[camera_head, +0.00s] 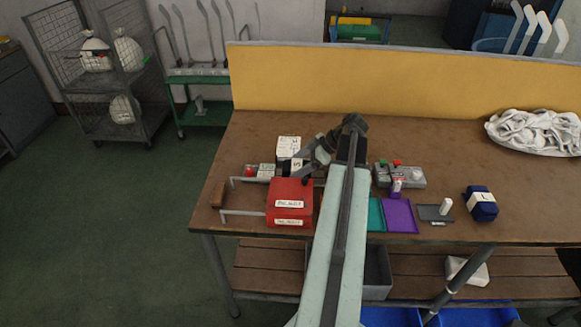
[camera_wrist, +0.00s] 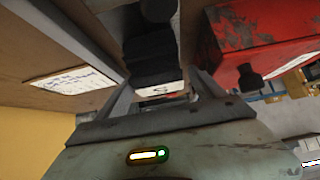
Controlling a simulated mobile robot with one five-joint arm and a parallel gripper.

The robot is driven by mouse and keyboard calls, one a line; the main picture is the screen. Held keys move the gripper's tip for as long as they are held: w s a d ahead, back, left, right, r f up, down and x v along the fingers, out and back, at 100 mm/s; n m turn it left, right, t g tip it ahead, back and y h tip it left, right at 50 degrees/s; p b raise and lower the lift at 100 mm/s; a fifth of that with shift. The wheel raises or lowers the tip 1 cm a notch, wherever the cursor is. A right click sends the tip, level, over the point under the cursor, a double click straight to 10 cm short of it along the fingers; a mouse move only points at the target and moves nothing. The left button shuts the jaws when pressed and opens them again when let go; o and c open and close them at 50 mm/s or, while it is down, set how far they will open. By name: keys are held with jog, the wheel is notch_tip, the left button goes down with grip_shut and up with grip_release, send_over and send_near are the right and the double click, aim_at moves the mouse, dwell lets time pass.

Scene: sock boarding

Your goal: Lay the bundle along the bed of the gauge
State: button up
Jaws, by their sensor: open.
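A black bundle with a white band (camera_wrist: 160,88) shows in the wrist view, between the two fingers of my open gripper (camera_wrist: 163,88). Whether the fingers touch it is unclear. In the head view my gripper (camera_head: 305,163) is over the table's left half, just behind the red box, and the bundle's white band (camera_head: 296,164) shows beside it. A red box (camera_head: 290,190) with white labels and two rods sticking out left stands in front. It also shows in the wrist view (camera_wrist: 240,40). I cannot tell for sure which piece is the gauge.
A dark blue banded bundle (camera_head: 481,206) lies at right. Teal and purple trays (camera_head: 399,217), a grey plate (camera_head: 432,213) and a grey block with coloured knobs (camera_head: 405,177) are right of my arm. A white heap (camera_head: 536,131) lies far right. A yellow panel (camera_head: 400,85) closes the back.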

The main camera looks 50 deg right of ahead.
jog(key=p+v, duration=0.4)
jog(key=v, duration=0.4)
jog(key=shift+s+r+p, duration=0.25)
jog(key=shift+r+p, duration=0.05)
jog(key=shift+p, duration=0.1)
jog(key=shift+d, duration=0.15)
